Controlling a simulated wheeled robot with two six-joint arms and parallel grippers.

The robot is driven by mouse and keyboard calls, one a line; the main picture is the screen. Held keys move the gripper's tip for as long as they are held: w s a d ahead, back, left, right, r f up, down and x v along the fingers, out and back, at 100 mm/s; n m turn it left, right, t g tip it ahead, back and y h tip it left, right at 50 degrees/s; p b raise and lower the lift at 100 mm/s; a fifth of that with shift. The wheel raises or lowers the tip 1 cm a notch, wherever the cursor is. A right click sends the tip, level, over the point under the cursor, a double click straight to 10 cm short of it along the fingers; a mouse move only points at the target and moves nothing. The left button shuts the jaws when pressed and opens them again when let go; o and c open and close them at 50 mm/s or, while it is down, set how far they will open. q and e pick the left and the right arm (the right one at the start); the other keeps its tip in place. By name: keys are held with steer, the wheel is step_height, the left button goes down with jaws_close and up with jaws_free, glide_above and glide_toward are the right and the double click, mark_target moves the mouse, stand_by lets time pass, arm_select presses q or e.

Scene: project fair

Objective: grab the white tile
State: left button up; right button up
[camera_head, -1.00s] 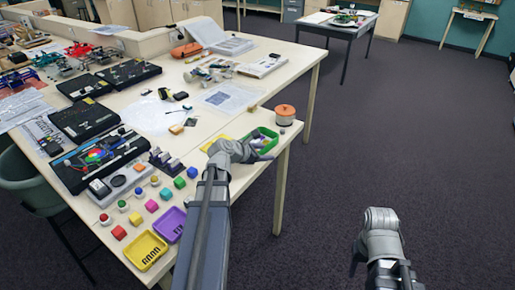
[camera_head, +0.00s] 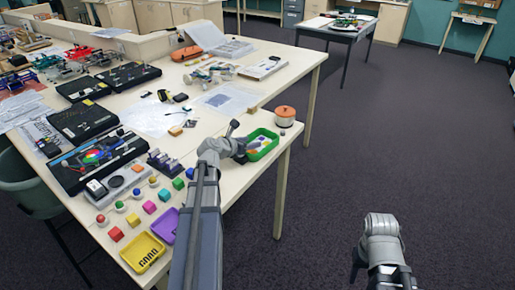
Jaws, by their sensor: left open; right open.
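I cannot make out a white tile for certain. The green tray (camera_head: 264,144) near the table's right edge holds several small pieces, some yellow and some pale, too small to tell apart. My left gripper (camera_head: 239,142) is open at the tray's left side, its fingers spread, one above the tray's corner and one by its near edge. It holds nothing that I can see. My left wrist hides part of the table beside the tray. My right gripper (camera_head: 381,272) is low at the right, over the floor, away from the table; its fingertips are hard to see.
Coloured cubes and balls, a yellow tray (camera_head: 143,252) and a purple tray (camera_head: 164,225) lie at the near left. Black device boxes (camera_head: 100,160) fill the left side. The floor at right is clear.

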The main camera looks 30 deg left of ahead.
mark_target(265, 141)
arm_select(q)
steer(key=b+x, duration=0.2)
steer(key=x, duration=0.2)
steer(key=shift+w+f, duration=0.15)
steer(key=shift+f, duration=0.2)
steer(key=shift+r, duration=0.1)
steer(key=shift+c, duration=0.5)
jaws_close()
